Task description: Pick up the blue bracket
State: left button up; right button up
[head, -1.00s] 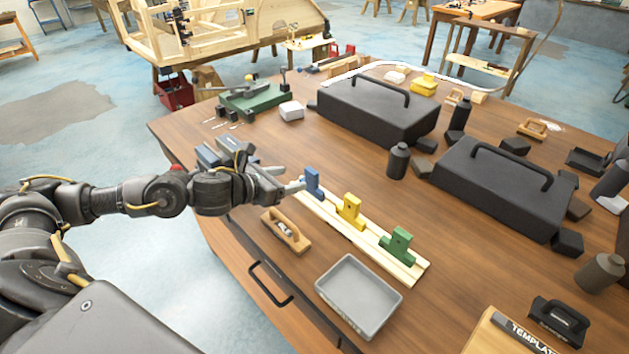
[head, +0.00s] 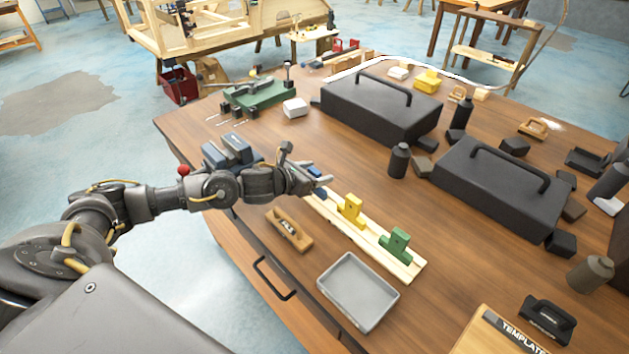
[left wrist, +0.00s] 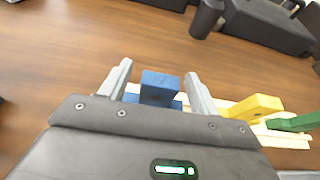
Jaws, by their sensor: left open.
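The blue bracket (left wrist: 160,86) stands at the left end of a pale wooden strip (head: 372,240). In the left wrist view it shows between the two fingers of my left gripper (left wrist: 157,88). My left gripper is open, with one finger on each side of the bracket; I cannot tell whether either touches it. In the head view the gripper (head: 318,178) covers much of the bracket, and only a small blue part (head: 315,173) shows. My right gripper is not in view.
A yellow bracket (head: 351,210) and a green bracket (head: 397,245) stand farther along the strip. A grey tray (head: 358,291) and a wooden plane (head: 289,229) lie in front. Black cases (head: 380,107) stand behind.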

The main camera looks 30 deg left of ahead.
pick_arm(q)
jog(key=c, duration=1.2)
